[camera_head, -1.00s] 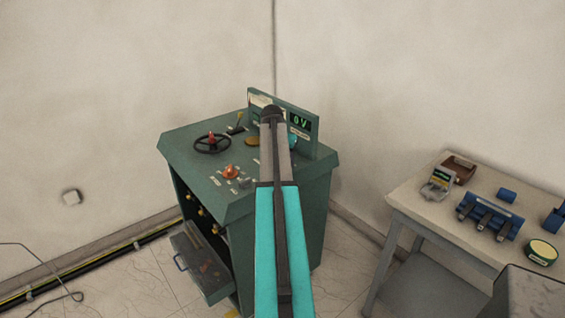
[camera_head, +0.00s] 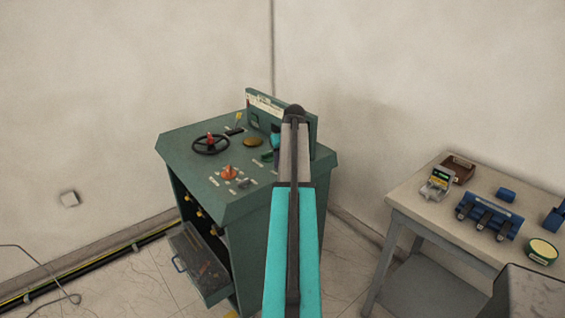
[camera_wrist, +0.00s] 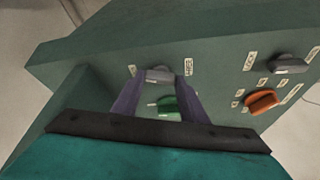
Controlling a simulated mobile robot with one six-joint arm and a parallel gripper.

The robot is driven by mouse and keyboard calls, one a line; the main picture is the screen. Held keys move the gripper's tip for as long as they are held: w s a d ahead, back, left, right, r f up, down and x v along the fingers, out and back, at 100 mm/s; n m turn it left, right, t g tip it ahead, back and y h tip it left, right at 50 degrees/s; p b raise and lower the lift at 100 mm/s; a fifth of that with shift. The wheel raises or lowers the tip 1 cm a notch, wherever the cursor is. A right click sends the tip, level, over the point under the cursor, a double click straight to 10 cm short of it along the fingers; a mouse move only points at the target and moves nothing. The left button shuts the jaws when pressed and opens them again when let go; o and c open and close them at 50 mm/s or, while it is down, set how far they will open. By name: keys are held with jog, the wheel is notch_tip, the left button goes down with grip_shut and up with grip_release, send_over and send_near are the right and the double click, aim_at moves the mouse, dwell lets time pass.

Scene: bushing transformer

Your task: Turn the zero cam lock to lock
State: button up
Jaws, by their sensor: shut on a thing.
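The green control console (camera_head: 200,160) stands against the wall corner. In the wrist view its panel (camera_wrist: 110,55) fills most of the picture. My gripper (camera_wrist: 158,80) reaches over the panel with its two purple fingers on either side of a small grey knob (camera_wrist: 158,74), and is shut on it. A green part (camera_wrist: 168,104) shows between the fingers, nearer my wrist. A small label (camera_wrist: 188,67) is beside the right fingertip; I cannot read it surely. Another grey knob (camera_wrist: 290,65) has a label that looks like LOCK (camera_wrist: 250,61). In the head view my arm hides the fingers.
An orange knob (camera_head: 229,173) and a black handwheel (camera_head: 210,144) stand on the console top. An open drawer (camera_head: 200,265) juts out at the front. A side table (camera_head: 410,200) at right holds blue and brown devices. Bare floor lies between table and console.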

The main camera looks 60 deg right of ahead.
jog(key=shift+w+d+r+n+t+y, duration=0.1)
jog(key=shift+w+n+t+y, duration=0.15)
jog(key=shift+n, duration=0.65)
jog(key=shift+d+r+n+t+y, duration=0.15)
jog(key=shift+n+y, duration=0.2)
jog(key=shift+n, duration=0.55)
jog(key=shift+a, duration=0.1)
jog(key=o, duration=1)
jog(key=shift+f, duration=0.15)
jog(key=shift+o, duration=0.2)
jog(key=shift+s, duration=0.1)
jog(key=shift+b, duration=0.3)
jog(key=b+v, duration=0.2)
jog(key=v, duration=1.1)
jog(key=shift+r+b, duration=0.3)
jog(key=shift+r, duration=0.05)
jog(key=shift+s+a, duration=0.1)
